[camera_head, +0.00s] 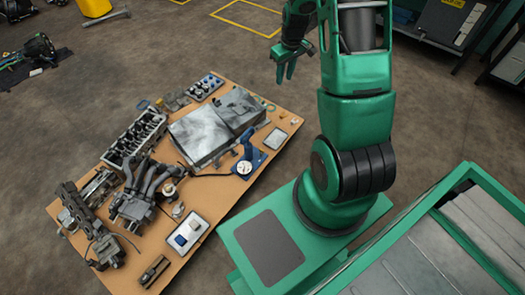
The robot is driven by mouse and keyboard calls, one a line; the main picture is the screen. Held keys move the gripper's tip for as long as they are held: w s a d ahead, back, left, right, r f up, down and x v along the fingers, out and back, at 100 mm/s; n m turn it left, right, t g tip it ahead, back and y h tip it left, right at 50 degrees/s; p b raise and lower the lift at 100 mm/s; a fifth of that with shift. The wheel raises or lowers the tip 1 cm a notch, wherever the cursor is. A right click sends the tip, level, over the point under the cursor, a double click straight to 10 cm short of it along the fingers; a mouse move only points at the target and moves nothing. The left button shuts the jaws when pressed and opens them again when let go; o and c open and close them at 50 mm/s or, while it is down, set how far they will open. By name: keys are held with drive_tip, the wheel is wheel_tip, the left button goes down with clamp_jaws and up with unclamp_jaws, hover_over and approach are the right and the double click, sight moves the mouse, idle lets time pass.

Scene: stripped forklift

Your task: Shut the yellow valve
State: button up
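I cannot make out a yellow valve anywhere in this view. A yellow object (97,8) stands on the floor at the top left, cut by the picture's edge, and I cannot tell what it is. My gripper (285,74) hangs from my raised green arm at the top centre, above the floor beyond the board of parts. Its two fingers point down with a small gap between them, and nothing shows between them.
A brown board (235,200) carries several engine parts, a grey metal case (205,130) and a blue device with a dial (247,166). Dark cabinets (445,22) stand at the top right. Yellow lines (243,24) mark bare floor at the top.

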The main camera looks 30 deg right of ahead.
drive_tip(key=w+f+n, duration=0.1)
drive_tip(key=w+f, duration=0.3)
drive_tip(key=f, duration=0.7)
drive_tip(key=n+t+y, duration=0.2)
drive_tip(key=n+t, duration=0.1)
approach(263, 151)
drive_tip(key=x, duration=0.8)
drive_tip(key=shift+w+a, duration=0.15)
drive_tip(key=shift+w, duration=0.25)
drive_tip(key=shift+c, duration=0.6)
clamp_jaws()
drive_tip(key=shift+m, duration=0.3)
